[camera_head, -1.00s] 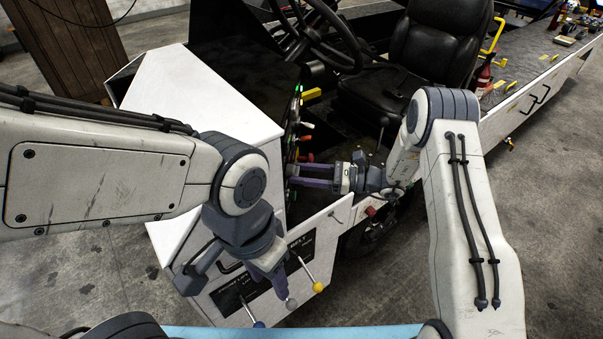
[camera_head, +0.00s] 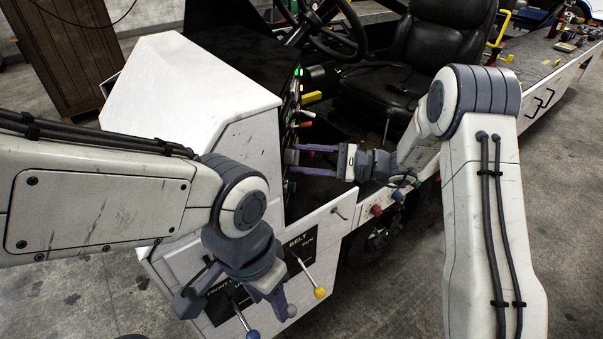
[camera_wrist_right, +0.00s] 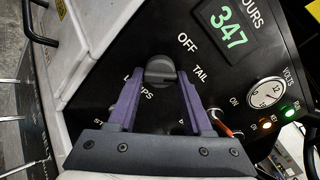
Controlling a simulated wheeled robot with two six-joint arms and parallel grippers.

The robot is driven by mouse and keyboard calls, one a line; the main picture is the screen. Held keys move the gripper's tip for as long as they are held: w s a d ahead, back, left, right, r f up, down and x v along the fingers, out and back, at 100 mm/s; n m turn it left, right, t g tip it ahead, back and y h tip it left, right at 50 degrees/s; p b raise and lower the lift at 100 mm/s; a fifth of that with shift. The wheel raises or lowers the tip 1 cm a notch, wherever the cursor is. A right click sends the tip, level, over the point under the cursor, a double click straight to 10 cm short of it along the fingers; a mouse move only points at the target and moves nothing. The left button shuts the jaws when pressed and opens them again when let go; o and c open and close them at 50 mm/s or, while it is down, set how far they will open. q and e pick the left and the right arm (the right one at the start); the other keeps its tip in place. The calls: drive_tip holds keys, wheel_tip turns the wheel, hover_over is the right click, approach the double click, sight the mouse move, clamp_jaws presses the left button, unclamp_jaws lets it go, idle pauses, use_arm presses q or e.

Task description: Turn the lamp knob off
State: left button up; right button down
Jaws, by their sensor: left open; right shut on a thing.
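The lamp knob (camera_wrist_right: 160,71) is a dark grey round knob with a raised bar, on a black panel in the right wrist view. "OFF" and "TAIL" are printed to its upper right, and "LAMPS" is partly covered by a finger. My right gripper (camera_wrist_right: 162,80) has its two purple fingers on either side of the knob, closed on it. In the head view my right gripper (camera_head: 292,158) reaches in from the right to the dash panel, where the knob cannot be made out. My left gripper (camera_head: 272,304) is open, pointing down by the lower levers.
Below the white cowl (camera_head: 195,85), a yellow-tipped lever (camera_head: 319,292) and a blue-tipped lever (camera_head: 253,333) stick out close to my left gripper. A steering wheel (camera_head: 325,30) and black seat (camera_head: 420,60) are behind. A lit "347" display (camera_wrist_right: 228,27) is above the knob.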

drive_tip(key=n+b, duration=0.3)
drive_tip(key=b, duration=0.2)
drive_tip(key=n+b, duration=0.3)
drive_tip(key=b, duration=0.2)
drive_tip(key=n+b, duration=0.3)
drive_tip(key=b, duration=0.3)
drive_tip(key=shift+f, duration=0.35)
drive_tip(key=shift+r+n+b, duration=0.25)
drive_tip(key=shift+n+b, duration=0.35)
drive_tip(key=shift+b, duration=0.3)
drive_tip(key=shift+r, duration=0.1)
drive_tip(key=shift+c, duration=1.6)
unclamp_jaws()
drive_tip(key=shift+d, duration=0.15)
drive_tip(key=s+d, duration=0.1)
drive_tip(key=d, duration=0.9)
drive_tip(key=shift+s, duration=0.4)
